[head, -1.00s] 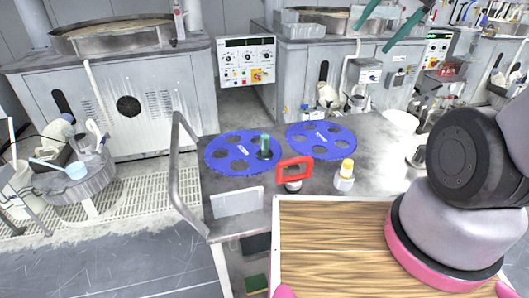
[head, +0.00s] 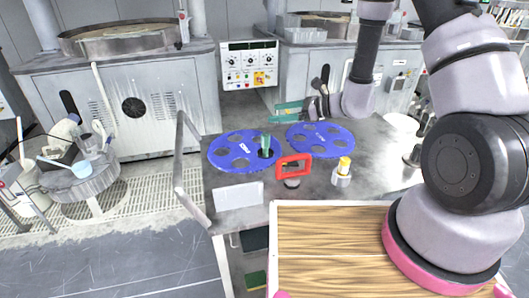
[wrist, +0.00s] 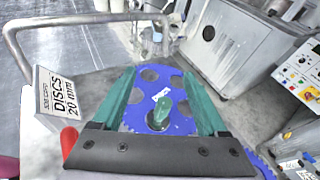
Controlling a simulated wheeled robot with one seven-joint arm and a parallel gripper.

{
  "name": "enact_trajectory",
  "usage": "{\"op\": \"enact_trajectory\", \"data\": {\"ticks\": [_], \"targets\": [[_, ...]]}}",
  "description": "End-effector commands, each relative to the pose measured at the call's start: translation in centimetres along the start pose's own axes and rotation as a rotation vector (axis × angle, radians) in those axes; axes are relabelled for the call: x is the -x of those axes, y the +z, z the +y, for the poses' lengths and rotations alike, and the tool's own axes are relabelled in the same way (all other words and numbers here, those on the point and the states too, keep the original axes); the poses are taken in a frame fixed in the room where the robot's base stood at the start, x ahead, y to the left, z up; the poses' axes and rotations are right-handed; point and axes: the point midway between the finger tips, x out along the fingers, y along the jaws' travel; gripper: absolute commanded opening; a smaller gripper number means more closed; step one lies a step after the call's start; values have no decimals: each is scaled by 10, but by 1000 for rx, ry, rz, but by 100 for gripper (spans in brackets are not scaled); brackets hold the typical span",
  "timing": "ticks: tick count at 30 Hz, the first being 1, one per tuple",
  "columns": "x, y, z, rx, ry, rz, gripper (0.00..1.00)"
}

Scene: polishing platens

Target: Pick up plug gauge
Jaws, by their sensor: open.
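What looks like the plug gauge (head: 265,146) is a green upright piece with a dark base at the right side of the left blue disc (head: 231,150). In the wrist view, this green piece (wrist: 165,90) shows over the blue disc (wrist: 178,78), in the gap between my two teal fingers. My gripper (head: 276,113) is open and empty, above and behind the green piece in the head view. In the wrist view, my gripper (wrist: 160,75) has its fingers wide apart, one on each side of the piece. I cannot tell how far above it they are.
A red-handled tool (head: 294,166) and a yellow-capped container (head: 343,173) stand in front of the discs. A second blue disc (head: 320,139) lies to the right. A white sign (head: 238,195) stands at the front edge, beside a grey rail (head: 180,170). A wooden-floored tray (head: 330,245) is nearer.

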Motion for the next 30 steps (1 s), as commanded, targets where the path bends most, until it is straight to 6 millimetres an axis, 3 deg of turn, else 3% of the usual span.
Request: {"op": "enact_trajectory", "data": {"ticks": [1,3,6,9,30], "targets": [[-6,-25,0,-52,-35,13,76],[-12,-51,-3,-103,-86,28,76],[-16,-78,-6,-151,-141,47,76],[-18,-92,-7,-173,-172,57,76],[-101,-103,-26,-176,-177,60,76]]}}
